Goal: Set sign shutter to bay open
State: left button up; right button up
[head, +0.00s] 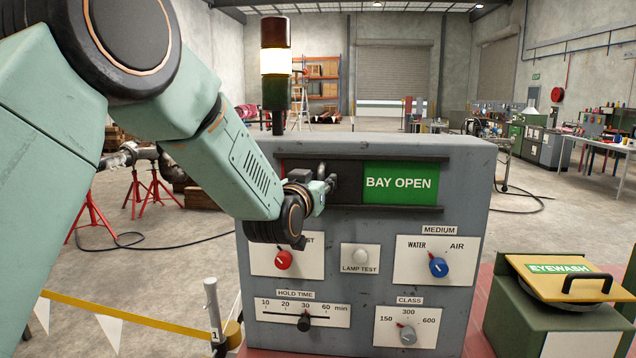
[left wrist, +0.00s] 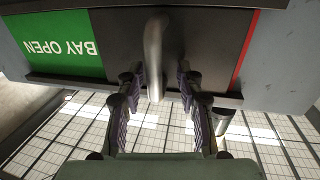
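The sign shutter (head: 348,182) is a dark plate in a horizontal track on the grey panel. The green BAY OPEN sign (head: 401,183) shows fully to its right. A thin red strip (left wrist: 245,50) shows at the shutter's other edge in the left wrist view. The shutter's metal handle (head: 321,170) sticks out; it also shows in the left wrist view (left wrist: 155,55). My left gripper (head: 322,188) is at the handle, partly hidden by my arm. In the left wrist view its fingers (left wrist: 160,82) are apart, one on each side of the handle, with gaps visible.
Below the sign are a red knob (head: 283,260), a lamp test button (head: 361,257), a blue knob (head: 438,267), a hold time slider (head: 304,321) and a class knob (head: 407,334). A beacon (head: 276,65) stands behind the panel. An eyewash box (head: 560,310) is at the right.

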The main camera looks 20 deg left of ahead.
pick_arm(q)
jog(key=s, duration=1.1)
jog(key=shift+s+d, duration=0.35)
jog(key=shift+d, duration=0.1)
jog(key=shift+f, duration=0.15)
jog(key=shift+s, duration=0.1)
jog(key=s+d+f+g+h+b, duration=0.1)
jog(key=s+f+g+b, duration=0.3)
jog(key=f, duration=1)
jog(key=s+d+f+g+b, duration=0.1)
jog(key=s+f+g+b, duration=0.3)
jog(key=f, duration=0.9)
jog(key=s+d+f+g+h+b, duration=0.15)
jog(key=s+f, duration=0.45)
jog(key=f, duration=0.8)
jog(key=s+f+g+b, duration=0.8)
jog(key=s+f+b, duration=0.3)
jog(key=s+f, duration=1.4)
jog(key=shift+s+d+f+m+y, duration=0.15)
jog(key=shift+s+f+m+y, duration=0.25)
jog(key=shift+f, duration=0.55)
